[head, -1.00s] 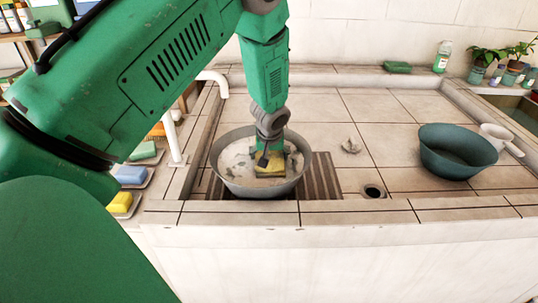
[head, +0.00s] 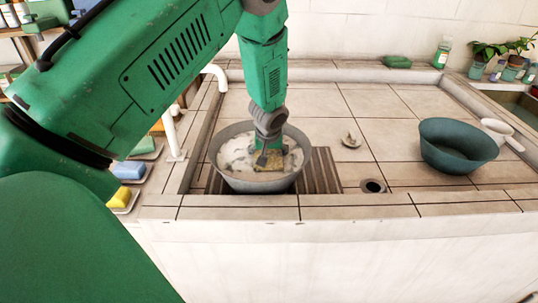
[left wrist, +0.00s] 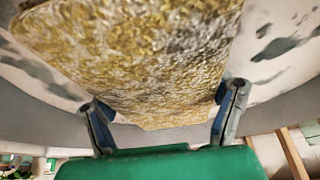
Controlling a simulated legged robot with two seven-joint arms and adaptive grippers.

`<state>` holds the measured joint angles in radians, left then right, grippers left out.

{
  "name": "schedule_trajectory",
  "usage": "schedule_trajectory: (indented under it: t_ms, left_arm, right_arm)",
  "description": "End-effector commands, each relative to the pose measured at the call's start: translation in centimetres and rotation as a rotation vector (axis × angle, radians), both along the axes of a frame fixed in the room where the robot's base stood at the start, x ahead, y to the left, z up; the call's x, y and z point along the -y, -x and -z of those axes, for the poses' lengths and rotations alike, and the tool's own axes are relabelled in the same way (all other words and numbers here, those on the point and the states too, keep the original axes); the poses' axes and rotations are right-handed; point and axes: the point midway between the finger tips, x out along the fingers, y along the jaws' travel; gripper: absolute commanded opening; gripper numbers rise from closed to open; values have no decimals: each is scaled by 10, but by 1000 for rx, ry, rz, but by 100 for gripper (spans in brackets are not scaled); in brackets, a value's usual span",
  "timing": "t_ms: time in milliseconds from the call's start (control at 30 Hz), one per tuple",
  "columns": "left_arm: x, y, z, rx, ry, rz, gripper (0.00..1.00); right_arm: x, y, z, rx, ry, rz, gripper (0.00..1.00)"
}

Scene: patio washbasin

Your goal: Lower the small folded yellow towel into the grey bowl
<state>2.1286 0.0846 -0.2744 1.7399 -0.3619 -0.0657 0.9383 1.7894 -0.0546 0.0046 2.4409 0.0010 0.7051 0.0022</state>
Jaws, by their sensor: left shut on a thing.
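The grey bowl (head: 240,183) stands on the slatted rack in the basin, with a white, grey-flecked filling inside. My left gripper (head: 268,152) points straight down inside the bowl's rim. It is shut on the yellow towel (head: 267,162), which sits low in the bowl at the filling's level. In the left wrist view the towel (left wrist: 135,60) looks mottled yellow and grey, between the two fingers (left wrist: 165,118). The bowl's grey wall (left wrist: 270,108) shows behind it. Whether the towel touches the bowl's bottom is hidden. My right gripper is not in view.
A dark teal bowl (head: 455,150) and a white dipper (head: 500,131) stand at the right. A small pale object (head: 351,141) and a drain hole (head: 372,186) lie between. Blue (head: 130,170) and yellow (head: 119,198) blocks lie at left.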

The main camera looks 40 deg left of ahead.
Motion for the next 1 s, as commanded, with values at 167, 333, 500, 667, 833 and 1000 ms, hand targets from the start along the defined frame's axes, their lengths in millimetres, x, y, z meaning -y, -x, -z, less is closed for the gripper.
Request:
schedule_trajectory:
  t_ms: [167, 333, 500, 667, 833, 1000]
  left_arm:
    - [0, 0, 3, 0, 0, -1, 45]
    - [0, 0, 2, 1, 0, 0, 45]
    - [0, 0, 2, 1, -1, 0, 100]
    - [1, 0, 2, -1, -1, 0, 100]
    - [3, 2, -10, 2, 1, 0, 100]
    - [12, 11, -41, 4, 0, 0, 100]
  right_arm:
    - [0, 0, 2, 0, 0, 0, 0]
    - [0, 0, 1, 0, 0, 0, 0]
    - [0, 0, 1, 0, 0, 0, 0]
    - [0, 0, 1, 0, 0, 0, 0]
    - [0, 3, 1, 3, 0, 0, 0]
    - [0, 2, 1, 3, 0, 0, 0]
